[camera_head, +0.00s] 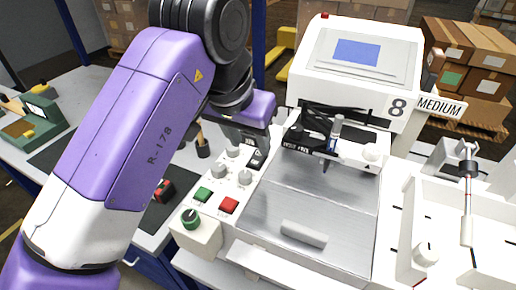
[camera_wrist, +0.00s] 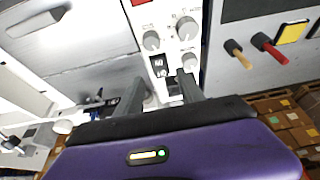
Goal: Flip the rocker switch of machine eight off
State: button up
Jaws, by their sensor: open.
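Machine eight (camera_head: 352,70) is a white pen plotter with an "8" on its right side and a grey bed. Its control panel (camera_head: 215,188) runs along the left of the bed. A black rocker switch (camera_head: 257,158) with white marks sits at the panel's far end. In the wrist view the rocker switch (camera_wrist: 160,67) shows upside-down lettering that looks like "ON". My gripper (camera_wrist: 160,82) is open, its two fingers over the panel around the switch. Nothing is between them. In the head view my gripper (camera_head: 252,138) hangs just beyond the switch; its fingertips are mostly hidden. I cannot tell whether it touches.
Grey knobs (camera_head: 218,172), a green button (camera_head: 203,194) and a red button (camera_head: 229,205) sit near the switch. The pen carriage (camera_head: 338,140) stands right of it. Tools with yellow and red handles (camera_wrist: 268,45) lie beside the panel in the wrist view.

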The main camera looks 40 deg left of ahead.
aim_at(257, 158)
jog(key=x, duration=0.5)
jog(key=shift+w+f, duration=0.2)
jog(key=shift+f, duration=0.15)
jog(key=shift+c, duration=0.4)
jog(key=shift+r, duration=0.1)
grip_shut()
